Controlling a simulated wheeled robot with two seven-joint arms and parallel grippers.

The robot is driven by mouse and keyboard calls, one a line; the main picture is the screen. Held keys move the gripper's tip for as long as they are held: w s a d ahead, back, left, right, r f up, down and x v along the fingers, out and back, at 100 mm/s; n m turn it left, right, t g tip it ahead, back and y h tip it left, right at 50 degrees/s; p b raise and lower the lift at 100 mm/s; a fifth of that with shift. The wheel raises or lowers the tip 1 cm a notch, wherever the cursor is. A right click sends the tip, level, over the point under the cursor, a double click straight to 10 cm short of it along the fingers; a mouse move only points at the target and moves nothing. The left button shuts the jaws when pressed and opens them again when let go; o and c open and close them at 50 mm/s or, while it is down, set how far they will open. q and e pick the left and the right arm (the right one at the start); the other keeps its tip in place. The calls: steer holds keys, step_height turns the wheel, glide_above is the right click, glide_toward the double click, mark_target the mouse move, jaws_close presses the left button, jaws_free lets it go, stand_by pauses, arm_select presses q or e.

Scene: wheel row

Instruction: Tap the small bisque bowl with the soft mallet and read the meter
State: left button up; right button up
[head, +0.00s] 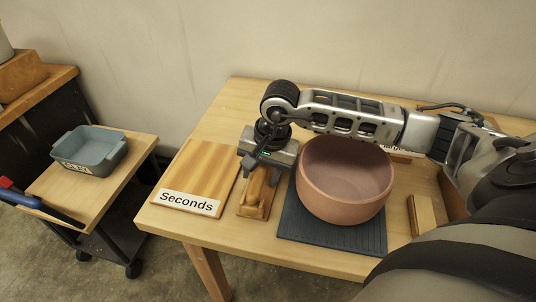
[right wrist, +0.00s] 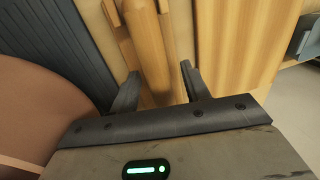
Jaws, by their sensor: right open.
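A pinkish terracotta bowl (head: 344,180) stands upright on a dark ribbed mat (head: 330,235) on the table; its side also shows in the right wrist view (right wrist: 45,120). It is the only bowl I can make out clearly. My right gripper (head: 262,178) is open, pointing down left of the bowl, over a wooden piece on a wooden stand (head: 252,211). In the right wrist view a rounded wooden handle (right wrist: 148,50) lies between the open fingers (right wrist: 162,88), with no grip on it. I cannot see a mallet head or a meter. My left gripper is not visible.
A wooden board (head: 197,168) labelled "Seconds" lies left of the stand. A wooden block (head: 424,214) sits right of the mat. A partly hidden label stands behind the bowl. A cart at left holds a grey-blue bin (head: 90,150) and a blue-and-red handled thing (head: 22,193).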

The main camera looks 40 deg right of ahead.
jaws_close()
steer(key=shift+r+p, duration=1.85)
steer(key=shift+r, duration=1.7)
steer(key=shift+r+p, duration=1.35)
steer(key=shift+r, duration=1.3)
step_height(320, 180, up, 7)
glide_above(261, 168)
steer(key=shift+s+f+p, duration=0.1)
steer(key=shift+f+p, duration=0.05)
steer(key=shift+p, duration=0.15)
steer(key=shift+a, duration=0.1)
